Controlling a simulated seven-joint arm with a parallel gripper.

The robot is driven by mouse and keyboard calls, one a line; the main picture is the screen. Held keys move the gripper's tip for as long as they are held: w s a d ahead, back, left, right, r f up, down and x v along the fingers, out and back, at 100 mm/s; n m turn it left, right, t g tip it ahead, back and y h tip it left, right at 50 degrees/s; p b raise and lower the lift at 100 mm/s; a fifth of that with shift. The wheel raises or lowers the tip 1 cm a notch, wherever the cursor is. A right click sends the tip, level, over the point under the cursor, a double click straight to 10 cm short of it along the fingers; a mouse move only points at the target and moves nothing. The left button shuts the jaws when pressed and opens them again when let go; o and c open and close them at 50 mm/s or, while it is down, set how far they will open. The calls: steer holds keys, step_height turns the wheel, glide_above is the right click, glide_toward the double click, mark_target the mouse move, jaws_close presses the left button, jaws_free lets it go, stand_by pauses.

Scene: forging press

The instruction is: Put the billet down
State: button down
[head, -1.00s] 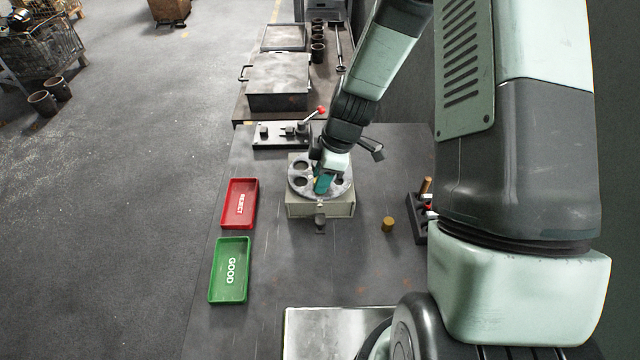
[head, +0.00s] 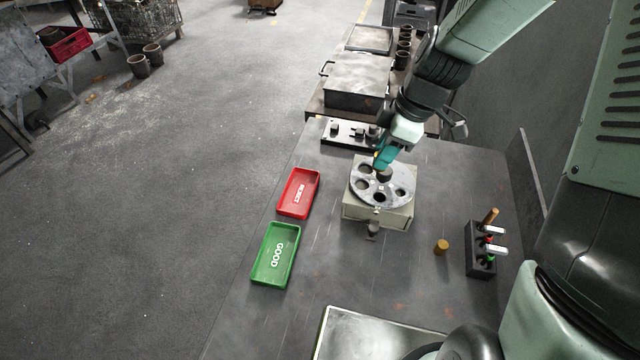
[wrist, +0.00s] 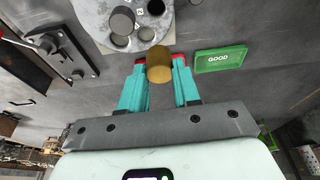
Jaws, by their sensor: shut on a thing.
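My gripper (head: 381,163) is above the far left part of a round grey plate with holes (head: 399,177). In the wrist view its teal fingers (wrist: 159,72) are shut on a brass-coloured billet (wrist: 159,64), seen between the fingertips. The head view mostly hides this billet. A dark grey billet (head: 384,175) stands at the plate just below the gripper; it also shows in the wrist view (wrist: 122,20). I cannot tell how deep it sits. Several holes look empty. The plate rests on a beige box (head: 362,212). A second brass billet (head: 441,247) stands on the table.
A red REJECT tray (head: 289,208) and a green GOOD tray (head: 262,277) lie left of the plate, both empty. A dark rack with handled tools (head: 480,262) stands at right. A lever fixture (head: 345,133) lies behind.

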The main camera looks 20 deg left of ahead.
steer(key=s+a+f+n+g, duration=0.1)
steer(key=a+f+n, duration=0.2)
steer(key=a, duration=0.6)
steer(key=s+a+f+n, duration=0.1)
steer(key=a+f+n, duration=0.2)
steer(key=a, duration=0.6)
glide_toward(291, 205)
steer(key=shift+s+a+f+g, duration=0.15)
steer(key=shift+a+g, duration=0.15)
steer(key=shift+a, duration=0.4)
steer(key=shift+f, duration=2.1)
steer(key=shift+f, duration=0.15)
steer(key=c, duration=0.8)
jaws_free()
steer(key=v, duration=1.2)
steer(key=shift+r, duration=0.2)
